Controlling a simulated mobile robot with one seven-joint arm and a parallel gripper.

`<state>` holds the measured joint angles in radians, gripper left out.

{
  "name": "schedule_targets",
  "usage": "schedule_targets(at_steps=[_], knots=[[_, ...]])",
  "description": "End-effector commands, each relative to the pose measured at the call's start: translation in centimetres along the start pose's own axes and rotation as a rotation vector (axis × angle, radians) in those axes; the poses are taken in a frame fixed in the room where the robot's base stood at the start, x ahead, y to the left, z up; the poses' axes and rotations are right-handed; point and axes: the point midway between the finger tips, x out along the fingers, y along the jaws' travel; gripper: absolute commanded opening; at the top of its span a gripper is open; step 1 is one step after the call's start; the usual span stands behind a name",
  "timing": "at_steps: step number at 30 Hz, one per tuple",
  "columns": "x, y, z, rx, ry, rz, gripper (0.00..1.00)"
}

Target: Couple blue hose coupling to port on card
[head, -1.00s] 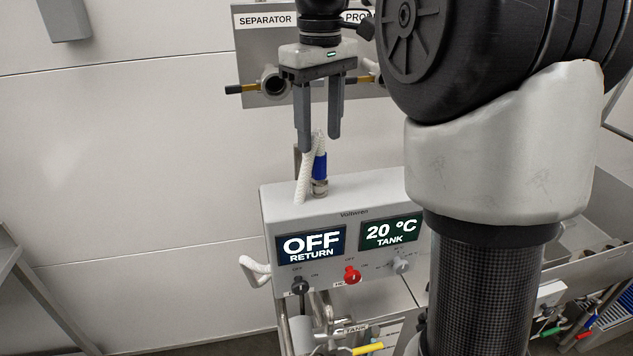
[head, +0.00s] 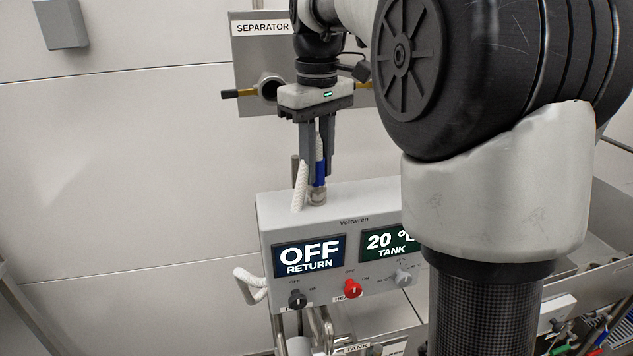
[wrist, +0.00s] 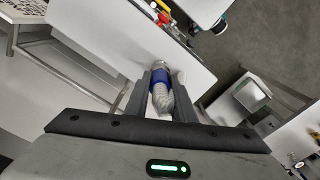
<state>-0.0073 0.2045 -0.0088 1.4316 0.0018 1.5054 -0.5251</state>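The blue hose coupling (head: 320,172) stands upright on a metal fitting (head: 318,196) on top of the grey control box. A white braided hose (head: 300,186) loops down beside it. My gripper (head: 318,178) points down with its fingers on either side of the coupling and looks shut on it. In the wrist view the blue coupling (wrist: 160,78) lies between the fingertips, with the hose (wrist: 162,100) running back between the fingers. I cannot tell which thing is the card.
The control box (head: 345,213) shows OFF RETURN and 20 °C TANK, with a red knob (head: 352,288) and other knobs on its front. Pipes stand below it. My arm hides much of the right side.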

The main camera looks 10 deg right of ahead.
Motion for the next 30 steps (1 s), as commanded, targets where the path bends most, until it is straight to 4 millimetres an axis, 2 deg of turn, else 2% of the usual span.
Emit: schedule_targets(at_steps=[8,30], knots=[[-0.4,0.0,0.0,0.0,0.001,0.0,0.0],[-4.0,0.0,0.0,0.0,0.001,0.0,0.0]])
